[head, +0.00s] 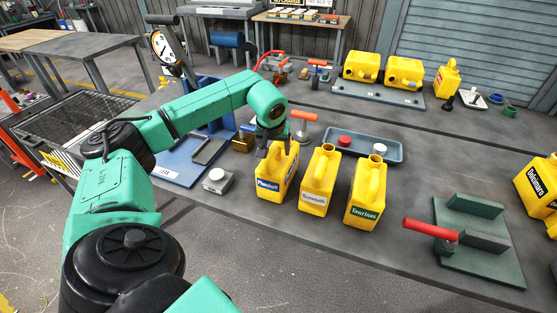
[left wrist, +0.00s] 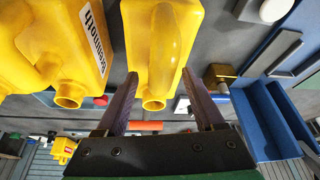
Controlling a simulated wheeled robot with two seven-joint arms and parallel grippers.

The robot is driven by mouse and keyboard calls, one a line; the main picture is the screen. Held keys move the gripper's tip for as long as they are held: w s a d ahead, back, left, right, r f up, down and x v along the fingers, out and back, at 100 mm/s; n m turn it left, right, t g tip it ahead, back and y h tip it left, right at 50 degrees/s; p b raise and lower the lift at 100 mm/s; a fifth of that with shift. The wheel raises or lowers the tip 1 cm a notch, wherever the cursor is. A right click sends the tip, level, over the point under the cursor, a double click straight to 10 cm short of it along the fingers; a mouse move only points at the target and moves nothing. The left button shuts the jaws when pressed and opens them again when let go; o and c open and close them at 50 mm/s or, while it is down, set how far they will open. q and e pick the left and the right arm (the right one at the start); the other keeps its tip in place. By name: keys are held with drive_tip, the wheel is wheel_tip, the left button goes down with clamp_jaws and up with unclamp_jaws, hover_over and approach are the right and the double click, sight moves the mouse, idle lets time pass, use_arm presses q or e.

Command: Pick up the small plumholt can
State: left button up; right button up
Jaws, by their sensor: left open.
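The plumholt can (head: 272,182) is a small yellow jerry can with a blue-and-white label, the leftmost of three in a row on the bench. My left gripper (head: 276,142) is pointed down at its top. In the left wrist view my gripper (left wrist: 157,78) is open, with one finger on each side of the plumholt can (left wrist: 152,40) and a gap showing beside it. Its spout and handle lie between the fingers. Its label is hidden in that view. My right gripper is not in view.
The Brammoth can (head: 320,180) stands close to the right, and a green-labelled can (head: 366,190) beyond it. A grey tray (head: 396,157) with red and white caps lies behind. A small grey box (head: 217,181) and a blue fixture (head: 185,165) are on the left. A red-handled green fixture (head: 480,262) is at right.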

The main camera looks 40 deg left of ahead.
use_arm(q)
drive_tip(key=shift+w+a+f, duration=0.15)
drive_tip(key=shift+w+f, duration=0.1)
drive_tip(key=shift+f, duration=0.4)
clamp_jaws()
drive_tip(key=shift+r, duration=0.1)
idle(0.8)
